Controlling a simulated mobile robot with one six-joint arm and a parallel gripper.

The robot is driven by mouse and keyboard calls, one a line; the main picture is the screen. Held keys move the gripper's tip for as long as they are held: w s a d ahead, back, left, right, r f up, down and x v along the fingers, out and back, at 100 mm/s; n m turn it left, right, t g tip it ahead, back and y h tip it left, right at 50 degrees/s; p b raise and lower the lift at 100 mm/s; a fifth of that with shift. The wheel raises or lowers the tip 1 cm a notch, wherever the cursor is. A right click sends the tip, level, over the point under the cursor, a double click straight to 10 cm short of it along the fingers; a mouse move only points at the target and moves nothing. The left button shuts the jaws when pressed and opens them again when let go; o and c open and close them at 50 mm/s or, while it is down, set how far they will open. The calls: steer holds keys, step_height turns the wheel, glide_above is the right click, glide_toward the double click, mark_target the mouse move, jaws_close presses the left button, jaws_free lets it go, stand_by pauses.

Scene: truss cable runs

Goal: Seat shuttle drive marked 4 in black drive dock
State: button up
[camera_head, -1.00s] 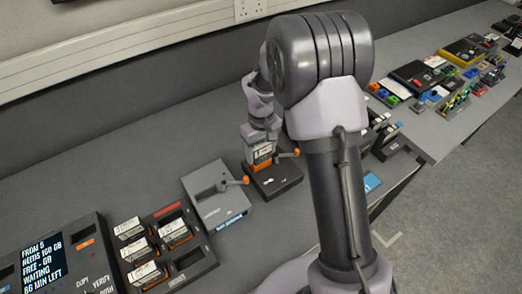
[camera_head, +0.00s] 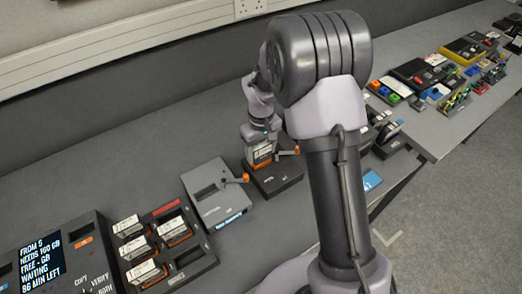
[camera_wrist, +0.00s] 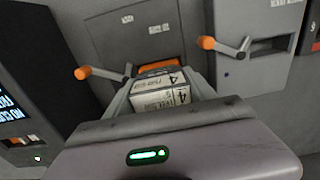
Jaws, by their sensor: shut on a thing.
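The shuttle drive marked 4 (camera_wrist: 160,94) has a white label, and the wrist view shows its end between my jaws. My gripper (camera_wrist: 160,100) is shut on it. In the head view the drive (camera_head: 262,152), with an orange part low down, stands upright over the black drive dock (camera_head: 282,182). The black dock (camera_wrist: 150,35) also shows beyond the drive in the wrist view, with an orange-tipped lever (camera_wrist: 83,73) at its side. The drive's lower end and the slot are hidden, so I cannot tell how deep it sits.
A grey dock (camera_head: 212,178) with its own orange-tipped lever stands left of the black dock. A rack (camera_head: 188,258) with several labelled drives and a black console (camera_head: 85,264) with a screen lie further left. Bare bench lies behind the docks.

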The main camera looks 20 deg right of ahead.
mark_target(261, 144)
steer(key=shift+f+b, duration=0.4)
steer(key=shift+f, duration=0.2)
steer(key=o, duration=2.1)
steer(key=shift+c, duration=0.2)
step_height(261, 144, up, 8)
steer(key=p, duration=0.6)
steer(key=shift+f, duration=0.2)
